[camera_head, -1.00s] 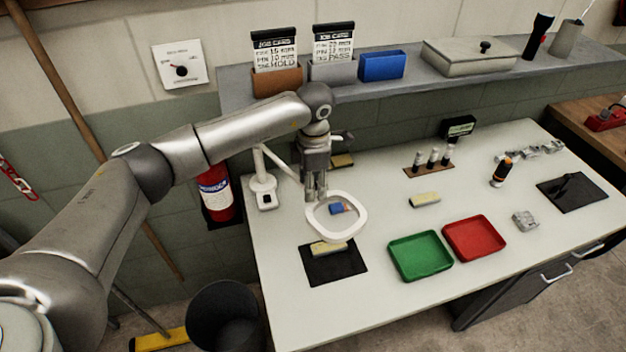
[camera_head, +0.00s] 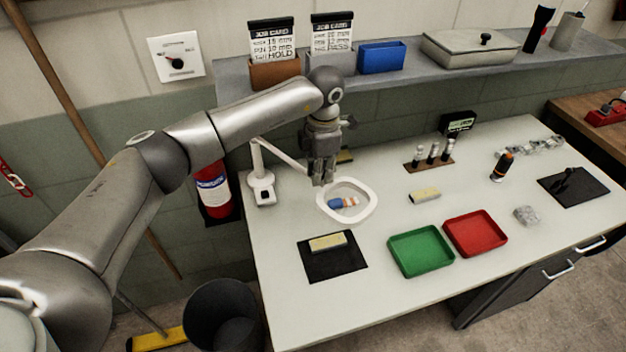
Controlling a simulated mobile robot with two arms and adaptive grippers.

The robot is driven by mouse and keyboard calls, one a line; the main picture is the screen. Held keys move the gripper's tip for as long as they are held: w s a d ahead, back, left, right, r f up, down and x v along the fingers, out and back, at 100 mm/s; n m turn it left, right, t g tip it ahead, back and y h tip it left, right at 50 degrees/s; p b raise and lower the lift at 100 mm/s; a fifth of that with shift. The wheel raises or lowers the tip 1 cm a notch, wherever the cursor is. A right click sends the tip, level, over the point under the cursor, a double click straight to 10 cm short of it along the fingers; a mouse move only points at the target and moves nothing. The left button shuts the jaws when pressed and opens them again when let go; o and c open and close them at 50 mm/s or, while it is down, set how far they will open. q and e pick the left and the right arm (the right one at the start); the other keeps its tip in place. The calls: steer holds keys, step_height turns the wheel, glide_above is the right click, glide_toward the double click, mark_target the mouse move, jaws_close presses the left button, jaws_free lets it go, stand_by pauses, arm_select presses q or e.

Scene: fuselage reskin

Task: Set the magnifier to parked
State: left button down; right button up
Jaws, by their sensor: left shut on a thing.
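The magnifier is a white ring lens (camera_head: 371,205) on a thin jointed arm from a white base (camera_head: 262,189) at the table's back left. The lens hangs over the bare table behind the black mat, and a blue and orange thing (camera_head: 343,203) shows through it. My left gripper (camera_head: 321,182) points down at the back left rim of the lens and is shut on the magnifier there. The exact grip is partly hidden by the fingers. My right gripper is out of view.
A black mat (camera_head: 318,270) with a tan block (camera_head: 328,242) lies in front of the lens. Green (camera_head: 420,268) and red (camera_head: 474,252) trays stand to the right. Another tan block (camera_head: 425,195) lies right of the lens. A pin rack (camera_head: 428,166) stands behind.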

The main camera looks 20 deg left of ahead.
arm_select(q)
steer(key=shift+w+d+n+b, duration=0.3)
steer(key=shift+w+n+b, duration=0.1)
steer(key=shift+w, duration=0.3)
steer(key=shift+w+d+n+b, duration=0.25)
steer(key=shift+w+b, duration=0.2)
steer(key=shift+w, duration=0.25)
steer(key=shift+w+d+n+b, duration=0.3)
steer(key=shift+w+n+b, duration=0.1)
steer(key=shift+w, duration=0.3)
steer(key=c, duration=1.3)
jaws_free()
steer(key=shift+r, duration=0.1)
step_height(320, 180, up, 12)
steer(key=shift+s+d, duration=0.2)
steer(key=shift+s, duration=0.1)
